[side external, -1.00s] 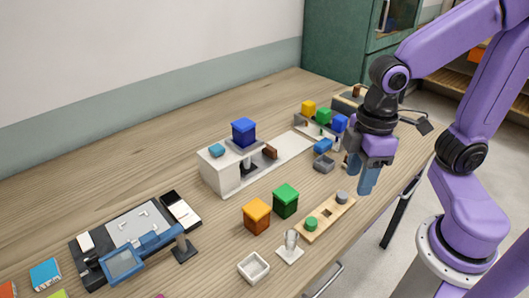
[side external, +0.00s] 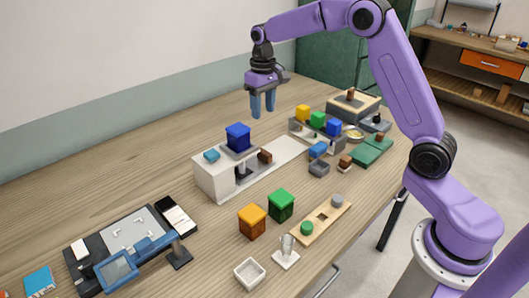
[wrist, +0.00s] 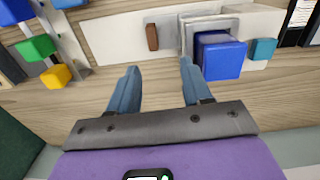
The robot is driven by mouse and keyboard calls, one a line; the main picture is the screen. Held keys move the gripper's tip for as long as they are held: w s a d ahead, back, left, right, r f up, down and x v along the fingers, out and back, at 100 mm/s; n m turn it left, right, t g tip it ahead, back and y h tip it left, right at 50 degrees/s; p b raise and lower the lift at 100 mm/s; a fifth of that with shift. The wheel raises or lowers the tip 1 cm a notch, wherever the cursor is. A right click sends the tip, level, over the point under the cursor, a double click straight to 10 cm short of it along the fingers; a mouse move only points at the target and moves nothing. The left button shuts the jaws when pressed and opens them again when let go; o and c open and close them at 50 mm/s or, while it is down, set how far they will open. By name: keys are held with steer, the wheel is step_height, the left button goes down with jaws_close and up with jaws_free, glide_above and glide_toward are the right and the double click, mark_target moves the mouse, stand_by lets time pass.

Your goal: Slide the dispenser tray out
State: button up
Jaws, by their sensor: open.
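The dispenser is a white unit (side external: 213,182) with a long flat white base (side external: 288,150) running to the right. A blue block-like hopper (side external: 238,137) sits on its grey top plate, beside a small teal block (side external: 212,156). A brown handle-like piece (side external: 265,156) stands on the base just right of the hopper. The wrist view also shows the brown piece (wrist: 152,37) and the blue hopper (wrist: 220,57). My gripper (side external: 262,112) is open and empty, raised above the table behind the dispenser, with blue fingers pointing down. I cannot clearly make out the tray itself.
A rack with yellow, green and blue cubes (side external: 318,122) stands right of the dispenser. An orange box (side external: 252,220), a green box (side external: 281,205) and a wooden peg board (side external: 320,220) are in front. The table behind the dispenser (side external: 130,160) is clear.

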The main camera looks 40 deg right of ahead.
mark_target(265, 151)
steer(key=shift+m, duration=0.3)
steer(key=f, duration=0.6)
steer(key=w+d+f, duration=0.1)
steer(key=f, duration=0.5)
steer(key=d+f, duration=0.1)
steer(key=f, duration=0.5)
steer(key=shift+w, duration=0.2)
jaws_close()
